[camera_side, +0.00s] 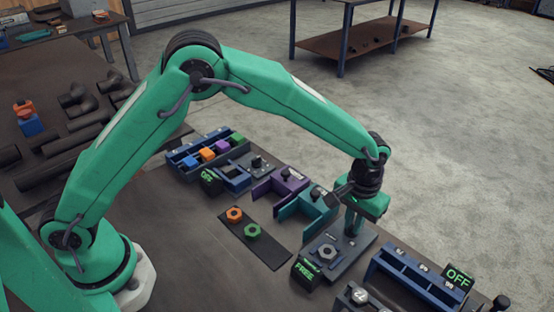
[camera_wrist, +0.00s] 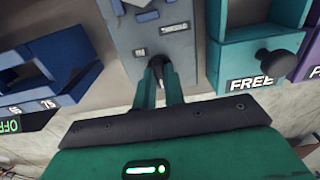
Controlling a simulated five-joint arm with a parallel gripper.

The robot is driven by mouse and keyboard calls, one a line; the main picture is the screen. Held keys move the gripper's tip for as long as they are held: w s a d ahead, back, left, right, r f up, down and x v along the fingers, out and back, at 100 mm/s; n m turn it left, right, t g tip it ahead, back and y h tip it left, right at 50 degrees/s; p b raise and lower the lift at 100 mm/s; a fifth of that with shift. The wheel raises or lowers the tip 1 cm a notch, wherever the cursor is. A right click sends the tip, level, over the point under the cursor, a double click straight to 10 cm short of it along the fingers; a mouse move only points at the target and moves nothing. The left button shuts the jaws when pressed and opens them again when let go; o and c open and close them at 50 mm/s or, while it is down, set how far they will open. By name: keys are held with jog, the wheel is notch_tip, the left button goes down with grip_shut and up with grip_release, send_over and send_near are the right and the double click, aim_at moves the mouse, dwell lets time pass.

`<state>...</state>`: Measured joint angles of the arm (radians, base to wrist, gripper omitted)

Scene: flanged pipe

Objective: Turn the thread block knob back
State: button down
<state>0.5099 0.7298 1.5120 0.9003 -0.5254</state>
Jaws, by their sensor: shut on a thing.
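The thread block (camera_side: 343,262) is a grey plate with a hex nut (camera_side: 327,251) on it and a dark box reading FREE in green at its front left corner. In the wrist view the grey block (camera_wrist: 183,45) lies straight ahead, with small labels. My gripper (camera_side: 351,231) reaches down over the far part of the block. In the wrist view my gripper's fingers (camera_wrist: 160,68) are close together, shut on the block's dark knob.
A teal bracket (camera_side: 306,209) and a purple one (camera_side: 277,185) stand just left of the block. A blue rack (camera_side: 405,275) with an OFF sign (camera_side: 457,278) is at the right. A dark mat (camera_side: 262,252) holds an orange nut (camera_side: 234,214) and a green nut (camera_side: 252,230).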

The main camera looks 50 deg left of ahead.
jog(key=c, duration=1.5)
grip_release()
jog(key=shift+r, duration=0.15)
jog(key=shift+r, duration=3.8)
